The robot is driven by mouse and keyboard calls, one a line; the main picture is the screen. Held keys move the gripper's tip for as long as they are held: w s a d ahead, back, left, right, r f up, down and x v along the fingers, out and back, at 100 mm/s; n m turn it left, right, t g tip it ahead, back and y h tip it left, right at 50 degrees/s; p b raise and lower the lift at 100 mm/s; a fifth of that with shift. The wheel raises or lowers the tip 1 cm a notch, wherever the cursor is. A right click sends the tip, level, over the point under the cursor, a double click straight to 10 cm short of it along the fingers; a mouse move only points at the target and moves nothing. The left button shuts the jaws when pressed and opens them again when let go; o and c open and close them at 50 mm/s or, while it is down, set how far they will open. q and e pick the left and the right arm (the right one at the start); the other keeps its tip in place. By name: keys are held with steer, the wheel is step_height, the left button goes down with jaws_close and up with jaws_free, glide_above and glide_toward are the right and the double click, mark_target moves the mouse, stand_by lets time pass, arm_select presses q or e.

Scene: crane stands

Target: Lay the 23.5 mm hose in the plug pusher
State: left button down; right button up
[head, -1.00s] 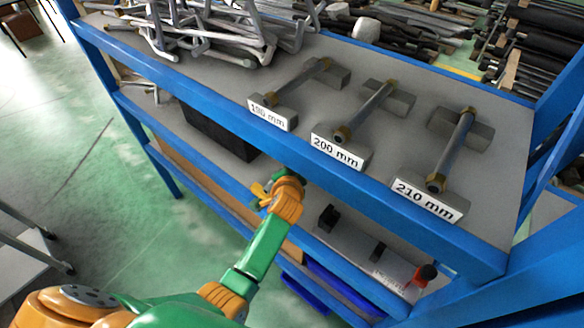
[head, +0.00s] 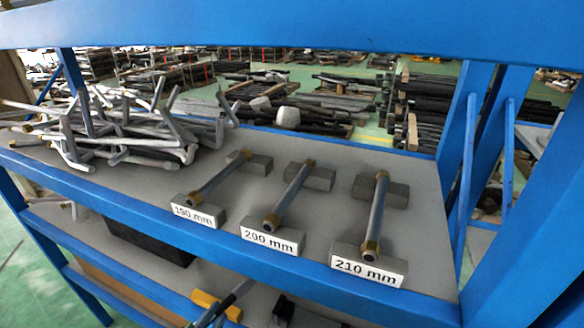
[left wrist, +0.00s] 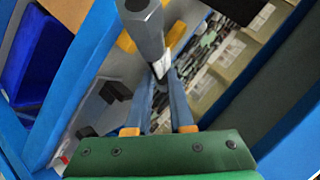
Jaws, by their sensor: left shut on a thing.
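A grey rod with a dark, faceted end (left wrist: 145,22) shows in the left wrist view; it looks like the hose, though no size marking can be read. My left gripper (left wrist: 161,84) is shut on it, its two grey fingers closing at the rod's far part. In the head view a slim grey bar (head: 236,297) crosses a yellow part at the bottom edge; whether it is the hose or a finger I cannot tell. A black block (head: 283,311) on the lower shelf may belong to the plug pusher, which is mostly cut off. My right gripper is out of view.
The upper shelf (head: 330,218) of the blue rack carries rods on grey blocks labelled 190 mm (head: 198,214), 200 mm (head: 270,241) and 210 mm (head: 368,271). Bent grey tubes (head: 130,130) are heaped at its left. The blue shelf edge and uprights (head: 468,160) are obstacles.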

arm_select(q)
steer(key=shift+s+a+f+m+h+b, duration=0.15)
steer(key=shift+a+m+h+b, duration=0.05)
steer(key=shift+m+h, duration=0.25)
steer(key=shift+s+a+f+m+h+b, duration=0.15)
steer(key=shift+m+h, duration=0.3)
steer(key=s+d+r+m+g+h+b, duration=0.1)
steer(key=s+r+m+g+h+b, duration=0.1)
steer(key=s+r+m+g+h, duration=0.3)
step_height(320, 180, up, 3)
steer(key=s+m+h, duration=0.1)
steer(key=m+h, duration=0.1)
steer(key=m, duration=0.1)
steer(key=shift+s+d+b, duration=0.2)
steer(key=shift+b, duration=0.1)
